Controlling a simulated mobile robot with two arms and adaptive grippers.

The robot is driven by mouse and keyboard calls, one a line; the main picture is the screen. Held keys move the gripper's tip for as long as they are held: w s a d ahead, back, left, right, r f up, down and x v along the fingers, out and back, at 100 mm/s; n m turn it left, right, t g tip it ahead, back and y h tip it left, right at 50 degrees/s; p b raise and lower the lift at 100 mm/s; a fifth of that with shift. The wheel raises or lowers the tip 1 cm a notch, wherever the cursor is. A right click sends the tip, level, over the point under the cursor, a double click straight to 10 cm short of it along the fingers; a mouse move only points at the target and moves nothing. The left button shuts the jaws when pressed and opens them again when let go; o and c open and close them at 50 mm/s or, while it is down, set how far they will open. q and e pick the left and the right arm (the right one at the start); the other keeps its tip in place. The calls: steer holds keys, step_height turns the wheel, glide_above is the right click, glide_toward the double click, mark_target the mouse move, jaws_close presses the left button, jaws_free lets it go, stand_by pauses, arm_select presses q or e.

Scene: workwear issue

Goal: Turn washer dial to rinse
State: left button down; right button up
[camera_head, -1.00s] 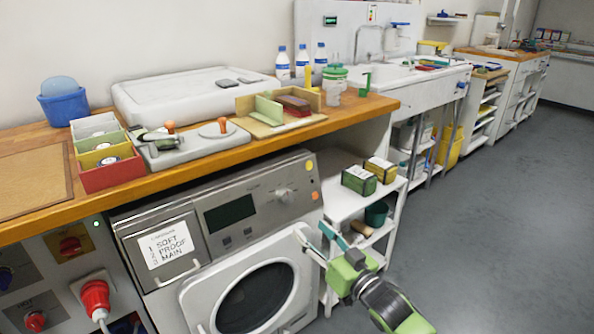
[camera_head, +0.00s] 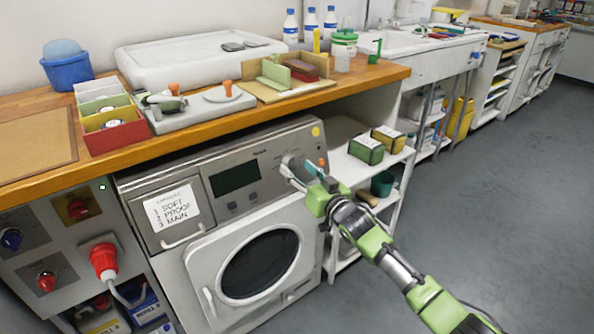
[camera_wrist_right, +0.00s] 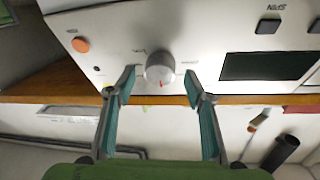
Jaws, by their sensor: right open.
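The washer (camera_head: 258,215) stands under the wooden counter, its grey control panel facing me. In the right wrist view its silver dial (camera_wrist_right: 159,68) has a red mark on its lower edge in the picture and small labels around it, too blurred to read. My right gripper (camera_wrist_right: 160,77) is open, one teal-padded finger on each side of the dial, with a gap to each. In the head view my right gripper (camera_head: 304,169) is at the right part of the panel and largely hides the dial. I cannot tell whether it touches the panel. My left gripper is not in view.
The round washer door (camera_head: 260,264) is closed below the panel. The counter edge (camera_head: 250,108) overhangs just above. A white shelf rack (camera_head: 362,190) with green and yellow boxes stands right of the washer, close to my right arm. The floor at right is clear.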

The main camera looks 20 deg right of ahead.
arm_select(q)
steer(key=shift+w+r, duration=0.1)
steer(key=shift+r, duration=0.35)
arm_select(e)
steer(key=shift+w+a, duration=0.2)
steer(key=shift+w, duration=0.4)
steer(key=c, duration=1.1)
